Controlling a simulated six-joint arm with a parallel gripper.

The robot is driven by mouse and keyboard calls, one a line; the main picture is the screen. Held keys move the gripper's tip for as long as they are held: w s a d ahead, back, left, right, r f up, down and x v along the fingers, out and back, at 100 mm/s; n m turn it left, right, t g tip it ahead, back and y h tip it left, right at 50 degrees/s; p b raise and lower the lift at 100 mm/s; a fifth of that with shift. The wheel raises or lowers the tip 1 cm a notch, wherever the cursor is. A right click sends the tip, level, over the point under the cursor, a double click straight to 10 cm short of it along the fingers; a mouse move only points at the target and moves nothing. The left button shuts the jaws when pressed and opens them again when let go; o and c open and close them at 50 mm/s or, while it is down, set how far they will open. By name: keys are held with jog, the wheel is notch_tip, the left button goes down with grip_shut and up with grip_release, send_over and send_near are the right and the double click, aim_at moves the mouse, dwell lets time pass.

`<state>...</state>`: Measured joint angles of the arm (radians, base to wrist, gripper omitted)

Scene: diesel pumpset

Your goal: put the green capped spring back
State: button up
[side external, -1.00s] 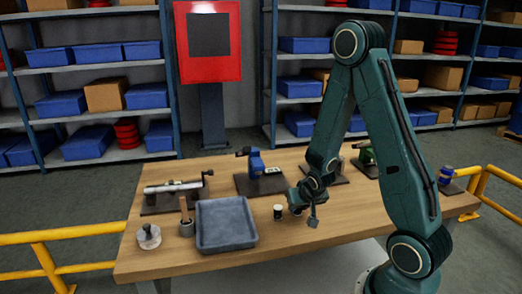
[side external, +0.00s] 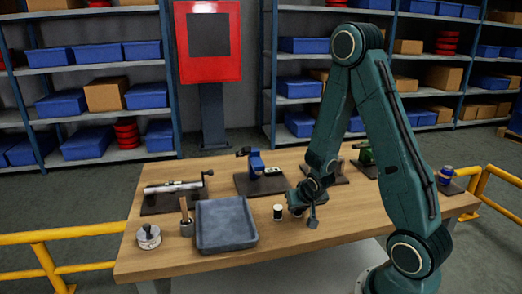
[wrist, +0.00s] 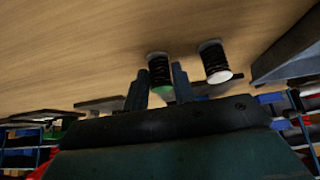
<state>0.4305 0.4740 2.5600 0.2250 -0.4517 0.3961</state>
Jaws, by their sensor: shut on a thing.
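The green capped spring (wrist: 160,75) is a dark coil with a pale disc at the table end and a green cap at the end toward me. My gripper (wrist: 161,86) has a finger on each side of it and is shut on it at the cap end. Whether its disc touches the table is unclear. A second dark spring with pale ends (wrist: 216,63) stands beside it, outside the fingers; it also shows in the side view (side external: 278,212). In the side view my gripper (side external: 296,209) is low over the table and hides the held spring.
A grey tray (side external: 226,246) lies left of the springs. A blue fixture (side external: 259,168) and other fixtures line the back of the wooden table (side external: 285,250). The front is clear.

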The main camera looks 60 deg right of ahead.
jog(key=o, duration=0.9)
jog(key=shift+r, duration=0.1)
jog(key=shift+r, duration=3.9)
